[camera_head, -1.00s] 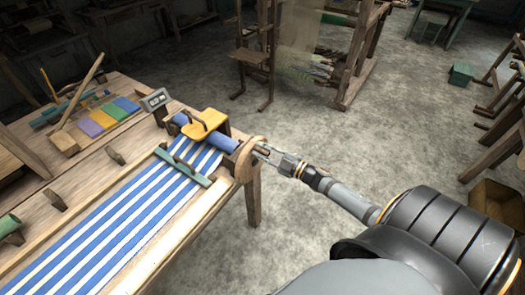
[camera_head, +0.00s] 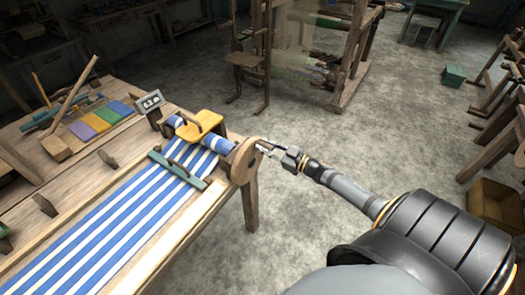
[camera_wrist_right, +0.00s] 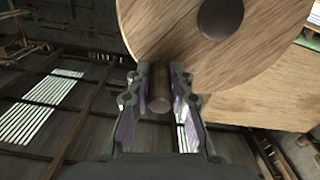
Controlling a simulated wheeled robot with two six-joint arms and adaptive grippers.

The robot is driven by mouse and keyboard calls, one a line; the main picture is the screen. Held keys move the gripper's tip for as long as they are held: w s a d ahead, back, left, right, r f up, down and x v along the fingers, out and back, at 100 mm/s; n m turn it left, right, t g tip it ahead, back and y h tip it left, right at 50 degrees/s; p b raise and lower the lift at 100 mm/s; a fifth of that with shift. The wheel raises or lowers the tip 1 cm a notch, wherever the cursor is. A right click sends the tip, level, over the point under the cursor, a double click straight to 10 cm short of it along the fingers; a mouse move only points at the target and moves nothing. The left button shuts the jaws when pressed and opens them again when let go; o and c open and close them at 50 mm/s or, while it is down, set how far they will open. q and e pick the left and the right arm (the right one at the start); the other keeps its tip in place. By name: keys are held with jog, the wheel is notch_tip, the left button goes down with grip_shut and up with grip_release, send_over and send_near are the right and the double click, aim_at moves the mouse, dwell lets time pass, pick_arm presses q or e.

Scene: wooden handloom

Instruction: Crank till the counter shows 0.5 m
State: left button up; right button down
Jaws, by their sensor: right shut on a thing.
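The counter (camera_head: 151,102) is a small grey box with a dark display at the far edge of the loom. Its digits are too small to read surely. The crank is a round wooden disc (camera_head: 243,162) at the right end of the cloth roller (camera_head: 190,133); it fills the top of the right wrist view (camera_wrist_right: 190,25). My right gripper (camera_head: 264,148) is at the disc's rim. In the right wrist view its fingers (camera_wrist_right: 160,78) are closed around the dark cylindrical crank handle (camera_wrist_right: 158,102). My left gripper is not in view.
Blue-and-white striped cloth (camera_head: 120,222) runs over the loom to the roller. A yellow piece (camera_head: 199,125) sits over the roller, and a green bar (camera_head: 180,169) crosses the cloth. The floor on the right is mostly clear.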

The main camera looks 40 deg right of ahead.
aim_at(256, 165)
jog(key=d+f+m+b, duration=0.1)
jog(key=m, duration=0.1)
jog(key=w+d+f+m+b, duration=0.1)
jog(key=shift+f+m, duration=0.1)
jog(key=shift+m, duration=0.3)
jog(key=f+m+b, duration=0.1)
jog(key=f+m, duration=0.1)
jog(key=m, duration=0.1)
jog(key=d+f+m+b, duration=0.1)
jog(key=f+m+b, duration=0.1)
jog(key=shift+w+d+f+m, duration=0.1)
jog(key=shift+d+f+m, duration=0.1)
jog(key=shift+f+m, duration=0.2)
jog(key=shift+f+b, duration=0.1)
jog(key=shift+b, duration=0.2)
jog(key=c, duration=1.2)
grip_release()
jog(key=shift+w, duration=0.1)
